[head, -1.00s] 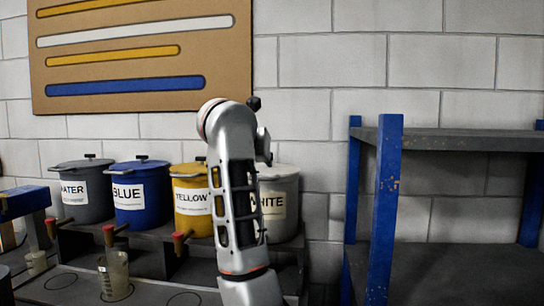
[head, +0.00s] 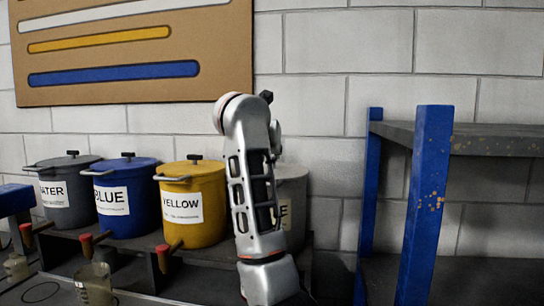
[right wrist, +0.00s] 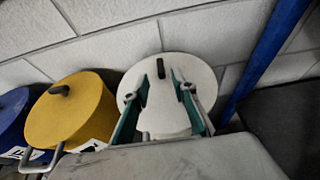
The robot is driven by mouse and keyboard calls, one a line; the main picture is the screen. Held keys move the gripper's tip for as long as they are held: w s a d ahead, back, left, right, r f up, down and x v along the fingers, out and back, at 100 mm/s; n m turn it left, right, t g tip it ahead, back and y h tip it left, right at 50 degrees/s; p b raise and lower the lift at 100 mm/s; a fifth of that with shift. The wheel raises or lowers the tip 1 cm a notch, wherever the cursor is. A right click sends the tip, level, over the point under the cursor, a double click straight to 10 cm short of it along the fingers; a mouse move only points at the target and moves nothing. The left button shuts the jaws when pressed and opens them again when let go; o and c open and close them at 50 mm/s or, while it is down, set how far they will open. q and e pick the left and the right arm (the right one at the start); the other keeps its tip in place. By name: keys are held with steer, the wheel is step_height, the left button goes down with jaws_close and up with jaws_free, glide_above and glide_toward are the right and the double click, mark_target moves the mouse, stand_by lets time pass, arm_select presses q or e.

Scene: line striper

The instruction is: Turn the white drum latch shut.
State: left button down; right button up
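The white drum (head: 293,190) stands at the right end of the drum row in the head view, largely hidden behind my right arm. In the right wrist view its round white lid (right wrist: 192,70) carries an upright black knob (right wrist: 160,42). My right gripper (right wrist: 160,76) is open, with its two teal-padded fingers apart in front of the lid and nothing held between them. A small grey metal piece (right wrist: 146,136) shows low between the fingers; I cannot tell whether it is the latch. The latch is not clearly visible in the head view. My left gripper is out of view.
The yellow drum (head: 195,212), blue drum (head: 128,212) and grey water drum (head: 68,205) stand left of it, with grey side levers. Red-handled taps and a beaker (head: 93,284) are in front. A blue shelf post (head: 425,205) stands close on the right, before a wall.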

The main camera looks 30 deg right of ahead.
mark_target(273, 158)
steer(key=x, duration=0.5)
steer(key=shift+w+d+f+p, duration=0.15)
steer(key=shift+w+d+p, duration=0.05)
steer(key=shift+p, duration=0.15)
jaws_close()
